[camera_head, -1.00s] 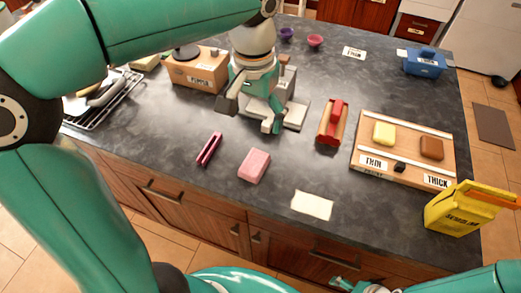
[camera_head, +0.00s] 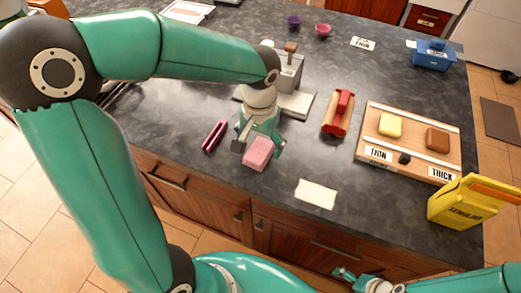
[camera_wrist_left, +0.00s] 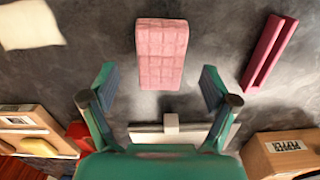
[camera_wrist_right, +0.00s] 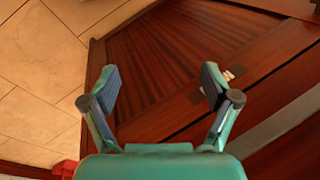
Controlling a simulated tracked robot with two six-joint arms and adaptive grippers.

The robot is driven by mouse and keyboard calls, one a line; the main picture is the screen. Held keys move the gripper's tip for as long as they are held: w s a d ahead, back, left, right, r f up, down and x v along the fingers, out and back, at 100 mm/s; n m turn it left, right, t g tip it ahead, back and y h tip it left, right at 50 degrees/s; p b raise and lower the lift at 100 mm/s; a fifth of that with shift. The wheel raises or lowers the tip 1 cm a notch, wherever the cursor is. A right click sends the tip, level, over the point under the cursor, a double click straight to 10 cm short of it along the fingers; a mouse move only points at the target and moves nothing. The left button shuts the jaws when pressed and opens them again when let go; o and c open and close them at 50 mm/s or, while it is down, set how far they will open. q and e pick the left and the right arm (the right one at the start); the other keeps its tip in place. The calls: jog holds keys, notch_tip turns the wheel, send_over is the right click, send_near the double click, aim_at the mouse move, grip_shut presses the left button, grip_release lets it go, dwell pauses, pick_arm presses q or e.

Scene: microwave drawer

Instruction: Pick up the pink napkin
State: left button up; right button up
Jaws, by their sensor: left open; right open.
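The pink napkin (camera_head: 258,154), a folded block with a grid pattern, lies on the dark counter near its front edge. It also shows in the left wrist view (camera_wrist_left: 162,55), ahead of the fingertips and roughly centred between them. My left gripper (camera_head: 259,146) is open just above and behind the napkin, with one finger towards each side of it. Its open fingers also show in the left wrist view (camera_wrist_left: 158,85), with nothing between them. My right gripper (camera_wrist_right: 160,82) is open and empty, low in front of the wooden cabinet (camera_wrist_right: 170,50).
A dark pink clip-like object (camera_head: 214,136) lies just left of the napkin, and a cream sheet (camera_head: 316,194) lies to its right. A red and tan holder (camera_head: 338,113), a wooden board (camera_head: 408,143) and a yellow box (camera_head: 468,203) stand further right. A grey device (camera_head: 290,75) stands behind.

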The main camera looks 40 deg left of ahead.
aim_at(260, 149)
pick_arm(q)
jog(key=shift+f, duration=1.45)
jog(key=c, duration=1.1)
jog(key=shift+c, duration=0.2)
jog(key=shift+w+r, duration=0.1)
jog(key=shift+r, duration=0.1)
notch_tip(260, 149, up, 20)
jog(key=shift+f, duration=0.15)
